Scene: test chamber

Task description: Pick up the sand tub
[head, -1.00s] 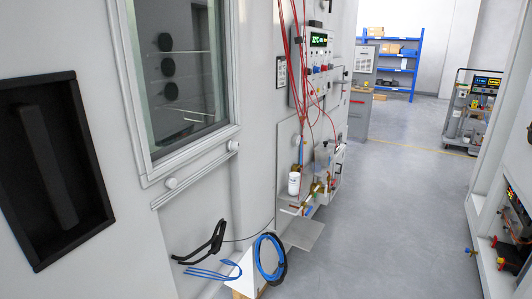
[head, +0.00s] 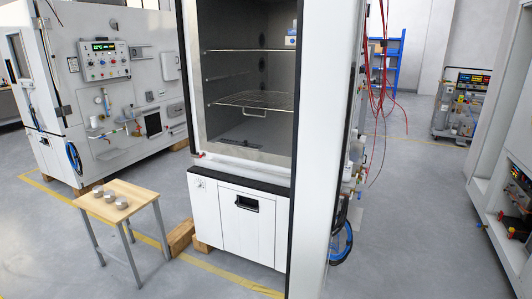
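Three small grey round tubs (head: 109,196) stand close together on a small wooden-topped table (head: 128,190) at the lower left of the head view. I cannot tell from their looks which of them, if any, is the sand tub. Neither of my grippers shows in the head view.
A test chamber (head: 240,110) stands open in the middle, with wire shelves (head: 255,101) inside. Its white door (head: 326,150) stands swung out, edge-on. Another cabinet (head: 120,80) stands back left. Floor around the table's front is clear.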

